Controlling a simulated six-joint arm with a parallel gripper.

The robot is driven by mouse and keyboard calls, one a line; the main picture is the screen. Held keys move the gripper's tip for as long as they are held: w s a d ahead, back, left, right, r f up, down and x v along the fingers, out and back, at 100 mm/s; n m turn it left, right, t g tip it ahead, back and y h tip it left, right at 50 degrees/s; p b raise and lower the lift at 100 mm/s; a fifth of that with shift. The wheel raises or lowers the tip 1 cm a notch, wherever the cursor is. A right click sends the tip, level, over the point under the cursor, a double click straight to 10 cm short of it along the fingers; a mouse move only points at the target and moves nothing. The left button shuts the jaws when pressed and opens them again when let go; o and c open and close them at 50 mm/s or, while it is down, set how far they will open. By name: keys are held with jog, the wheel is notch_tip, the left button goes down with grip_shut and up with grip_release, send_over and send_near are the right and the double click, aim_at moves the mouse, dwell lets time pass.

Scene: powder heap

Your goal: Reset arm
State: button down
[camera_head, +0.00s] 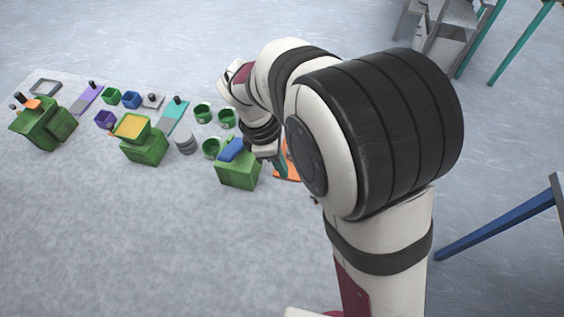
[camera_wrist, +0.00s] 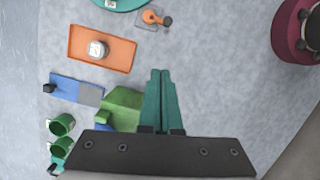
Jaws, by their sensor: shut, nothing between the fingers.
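My gripper (camera_wrist: 160,100) shows in the wrist view as two teal fingers side by side, shut with nothing between them. It hangs above the grey surface, and a green block-like device (camera_wrist: 122,101) shows beside it on the left. In the head view my arm reaches left from the right side, and its end is close to a green device with a blue top (camera_head: 233,150). The fingers are mostly hidden there by the arm.
An orange tray (camera_wrist: 76,56) holds a small white round object (camera_wrist: 97,49). Green cups (camera_head: 203,113), a grey stacked cylinder (camera_head: 185,141), and two more green devices (camera_head: 143,147) stand to the left. The front of the grey surface is clear.

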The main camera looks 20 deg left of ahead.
jog(key=s+d+r+m+g+y, duration=0.1)
jog(key=s+d+r+m, duration=0.4)
jog(key=d+m, duration=0.4)
jog(key=s+d+r+m+y, duration=0.1)
jog(key=s+d+m, duration=0.2)
jog(key=s+m, duration=0.3)
jog(key=s+d+r+m+y, duration=0.2)
jog(key=s+m, duration=0.5)
jog(key=m, duration=0.4)
jog(key=shift+d+y, duration=0.3)
jog(key=shift+d, duration=0.55)
